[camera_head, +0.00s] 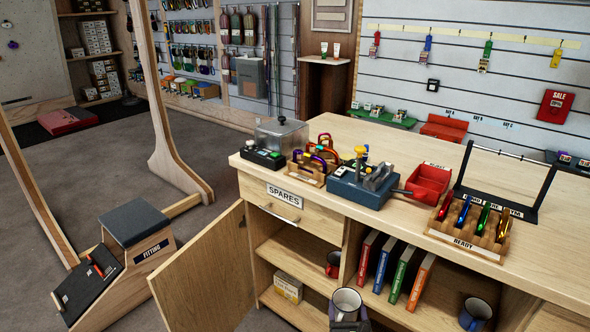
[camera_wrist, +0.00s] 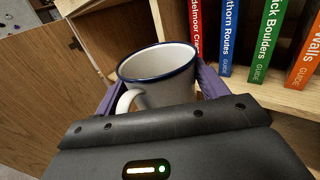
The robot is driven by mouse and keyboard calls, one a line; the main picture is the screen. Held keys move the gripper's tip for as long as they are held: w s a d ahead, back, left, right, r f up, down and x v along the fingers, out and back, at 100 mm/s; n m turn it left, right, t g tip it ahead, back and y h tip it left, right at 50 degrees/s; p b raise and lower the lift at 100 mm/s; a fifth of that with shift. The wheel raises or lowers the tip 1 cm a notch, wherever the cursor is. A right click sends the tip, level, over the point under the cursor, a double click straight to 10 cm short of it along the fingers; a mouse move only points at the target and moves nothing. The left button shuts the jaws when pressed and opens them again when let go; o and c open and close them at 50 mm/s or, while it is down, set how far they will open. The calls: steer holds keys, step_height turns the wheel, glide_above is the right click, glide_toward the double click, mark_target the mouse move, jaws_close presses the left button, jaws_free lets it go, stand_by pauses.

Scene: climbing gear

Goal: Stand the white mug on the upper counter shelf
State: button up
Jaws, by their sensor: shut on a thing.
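The white mug (camera_head: 346,303), with a dark blue rim, is upright or nearly so in front of the open cabinet. In the wrist view the mug (camera_wrist: 158,75) sits between the purple fingers of my gripper (camera_wrist: 160,88), which is shut on it. Its handle points left and towards the camera. The upper counter shelf (camera_head: 400,311) is inside the counter, behind the mug, with a row of guide books on it. In the head view, my gripper (camera_head: 350,324) is mostly cut off by the bottom edge. The mug's base is hidden.
A red mug (camera_head: 333,264) stands left of the books (camera_head: 393,268); a blue mug (camera_head: 476,313) stands to their right. An upright divider (camera_head: 351,252) splits the cabinet. A small box (camera_head: 288,288) sits lower left. The open door (camera_head: 204,272) juts out left. Shelf room shows between books and blue mug.

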step_height(320, 180, up, 24)
steer(key=s+p, duration=0.2)
steer(key=p, duration=1.8)
steer(key=shift+s+f+p, duration=0.25)
steer(key=shift+p, duration=0.1)
steer(key=shift+f, duration=0.1)
steer(key=s+f, duration=0.4)
steer(key=f, duration=0.1)
steer(key=shift+s+f, duration=0.15)
steer(key=shift+s, duration=0.05)
